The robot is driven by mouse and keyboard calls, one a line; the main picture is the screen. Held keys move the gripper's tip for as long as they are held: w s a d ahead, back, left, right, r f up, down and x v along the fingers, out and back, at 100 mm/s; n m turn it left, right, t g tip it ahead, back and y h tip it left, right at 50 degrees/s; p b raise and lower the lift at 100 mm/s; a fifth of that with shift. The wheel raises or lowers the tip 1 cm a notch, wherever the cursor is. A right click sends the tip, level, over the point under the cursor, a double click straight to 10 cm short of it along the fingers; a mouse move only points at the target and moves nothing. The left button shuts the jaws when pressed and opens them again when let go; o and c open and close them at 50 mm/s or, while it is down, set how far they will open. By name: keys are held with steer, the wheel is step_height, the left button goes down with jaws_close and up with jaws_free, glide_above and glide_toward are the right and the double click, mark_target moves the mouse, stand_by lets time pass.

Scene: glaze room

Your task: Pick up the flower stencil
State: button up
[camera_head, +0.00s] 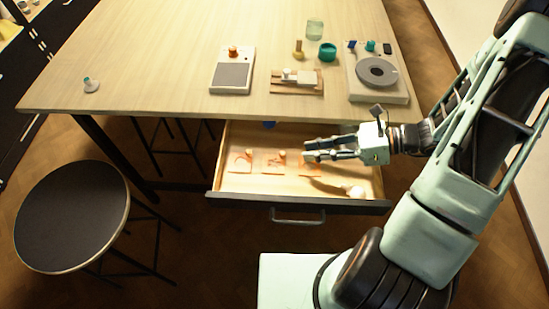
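Several thin stencils with orange marks lie in a row in the open drawer (228,183) under the table. The left stencil (241,161) and the middle stencil (273,166) show clearly. A third orange-marked piece (309,157) is at the right, partly hidden by my fingers. The patterns are too small to tell which one is the flower stencil. My gripper (308,150) reaches in from the right, pointing left, over the drawer at the right-hand piece. Its two fingers look parted, with no clear hold on anything; contact with the piece cannot be told.
A small pale round object (356,192) lies at the drawer's right front. The table (170,60) edge overhangs the drawer's back. On top stand a scale (232,76), a wooden board (297,88) and a turntable (377,72). A stool (70,215) is at left.

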mark_target(288, 159)
steer(key=x, duration=0.7)
steer(key=shift+w+a+f+p, duration=0.1)
steer(key=shift+w+a+p, duration=0.1)
steer(key=shift+p, duration=0.2)
steer(key=shift+c, duration=0.6)
jaws_close()
